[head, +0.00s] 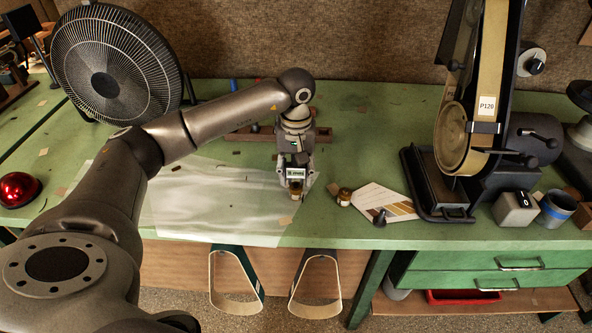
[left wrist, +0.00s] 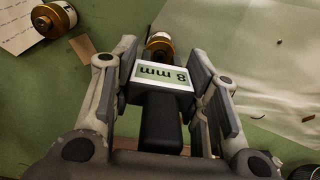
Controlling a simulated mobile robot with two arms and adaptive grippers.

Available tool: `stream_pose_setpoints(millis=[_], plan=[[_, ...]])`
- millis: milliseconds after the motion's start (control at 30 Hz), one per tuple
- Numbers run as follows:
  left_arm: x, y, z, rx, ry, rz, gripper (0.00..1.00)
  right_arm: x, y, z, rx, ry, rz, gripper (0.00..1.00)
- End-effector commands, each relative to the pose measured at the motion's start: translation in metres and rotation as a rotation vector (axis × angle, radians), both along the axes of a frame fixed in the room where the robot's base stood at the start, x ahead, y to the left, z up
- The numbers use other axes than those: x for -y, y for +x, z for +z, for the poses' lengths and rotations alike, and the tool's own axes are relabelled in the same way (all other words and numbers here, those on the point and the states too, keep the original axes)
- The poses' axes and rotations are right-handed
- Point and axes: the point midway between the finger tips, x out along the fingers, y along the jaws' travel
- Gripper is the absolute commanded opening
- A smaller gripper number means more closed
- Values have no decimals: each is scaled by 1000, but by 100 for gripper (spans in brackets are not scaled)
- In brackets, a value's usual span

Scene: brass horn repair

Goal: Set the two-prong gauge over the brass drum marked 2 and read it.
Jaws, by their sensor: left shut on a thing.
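My left gripper (head: 296,165) is shut on the dark two-prong gauge (left wrist: 160,110), which has a white-framed display. In the left wrist view the display is upside down and seems to show an 8 and "mm". A small brass drum (head: 297,190) stands just below the gauge, and its top shows past the display in the left wrist view (left wrist: 160,42). The prongs are hidden, so I cannot tell whether they straddle it. I cannot read either drum's mark. My right gripper is out of view.
A translucent sheet (head: 205,205) lies left of the gauge on the green bench (head: 385,130). A white card with brown swatches (head: 383,201) lies right of the second drum. A belt sander (head: 470,120) stands at right, a fan (head: 115,65) at back left. The bench's front edge is close.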

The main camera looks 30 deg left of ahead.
Motion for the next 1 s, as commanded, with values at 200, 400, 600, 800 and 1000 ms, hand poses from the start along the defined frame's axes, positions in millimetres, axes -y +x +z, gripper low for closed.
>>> stream_pose_setpoints(millis=[200, 400, 600, 800, 1000], plan=[[0, 0, -4, 0, 0, 1, 16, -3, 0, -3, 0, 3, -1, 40], [0, 0, -7, 0, 0, 1, 16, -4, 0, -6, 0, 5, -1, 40], [0, 0, -10, 0, 0, 1, 16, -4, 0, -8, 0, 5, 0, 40], [0, 0, -13, 0, 0, 1, 16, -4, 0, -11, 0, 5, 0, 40], [0, 0, -16, 0, 0, 1, 16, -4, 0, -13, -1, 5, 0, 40]])
